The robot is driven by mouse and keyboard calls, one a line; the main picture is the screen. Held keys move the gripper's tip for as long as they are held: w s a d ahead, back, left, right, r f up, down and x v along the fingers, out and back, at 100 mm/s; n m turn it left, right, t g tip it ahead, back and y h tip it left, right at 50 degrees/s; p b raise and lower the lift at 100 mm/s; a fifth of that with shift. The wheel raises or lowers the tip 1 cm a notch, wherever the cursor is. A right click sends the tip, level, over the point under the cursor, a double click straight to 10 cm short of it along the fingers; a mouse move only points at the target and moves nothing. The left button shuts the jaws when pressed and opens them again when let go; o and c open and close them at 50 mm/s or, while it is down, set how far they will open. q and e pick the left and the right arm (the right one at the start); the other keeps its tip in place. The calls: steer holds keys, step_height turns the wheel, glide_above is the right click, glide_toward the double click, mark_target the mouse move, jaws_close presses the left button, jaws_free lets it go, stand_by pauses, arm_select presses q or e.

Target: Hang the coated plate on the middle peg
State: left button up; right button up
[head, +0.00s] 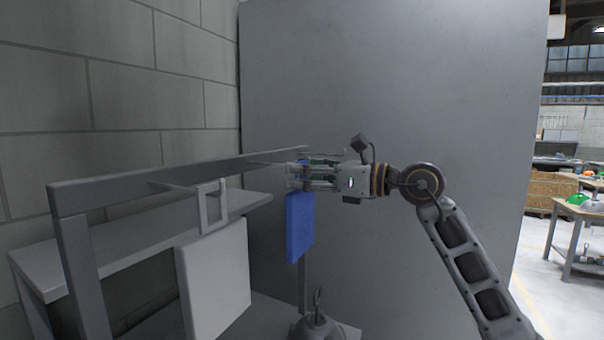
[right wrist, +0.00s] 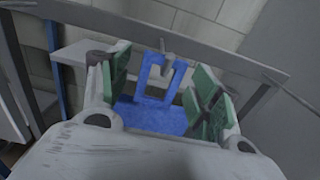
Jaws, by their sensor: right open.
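The coated plate looks to be the blue plate (head: 299,228), which hangs upright below the rail's far part. Its square loop handle (right wrist: 145,80) shows in the right wrist view, with the tip of a peg (right wrist: 165,48) at the loop's top bar. I cannot tell whether the peg bears its weight. My right gripper (head: 308,175) is at the handle's height, and its green-padded fingers (right wrist: 160,92) stand open on either side of the loop, apart from it. A pale grey plate (head: 215,280) hangs by its loop on the nearer peg (head: 180,187). My left gripper is not in view.
The grey rail (head: 120,183) runs from near left to far middle on a post (head: 82,270). A shelf (head: 100,245) stands behind it by the block wall. A grey domed object with a thin loop (head: 318,325) sits below the blue plate. A grey panel stands behind.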

steer(key=v, duration=1.1)
steer(key=shift+w+d+f, duration=0.1)
stand_by(0.4)
